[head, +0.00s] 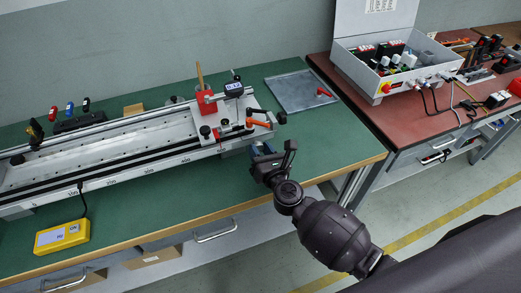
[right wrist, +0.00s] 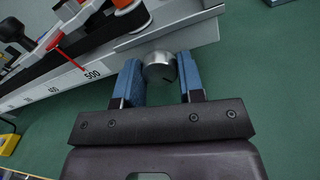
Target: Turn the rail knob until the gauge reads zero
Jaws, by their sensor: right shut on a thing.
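The long metal rail (head: 150,166) with a printed scale lies across the green bench. In the right wrist view, a silver round knob (right wrist: 159,67) sits at the rail's front side near the 500 mark. My right gripper (head: 262,150) is at the rail's front right; its blue fingers (right wrist: 159,82) are shut on the knob, one on each side. In the head view the gripper hides the knob. A small gauge with a display (head: 234,88) stands on the carriage at the rail's right end; its reading is too small to tell. My left gripper is not in view.
A yellow box with a display (head: 62,238) stands at the bench's front left, its cable running to the rail. A grey tray (head: 298,90) lies behind the rail's right end. An orange lever (head: 257,123) and black knob (head: 281,117) stand close to my right gripper.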

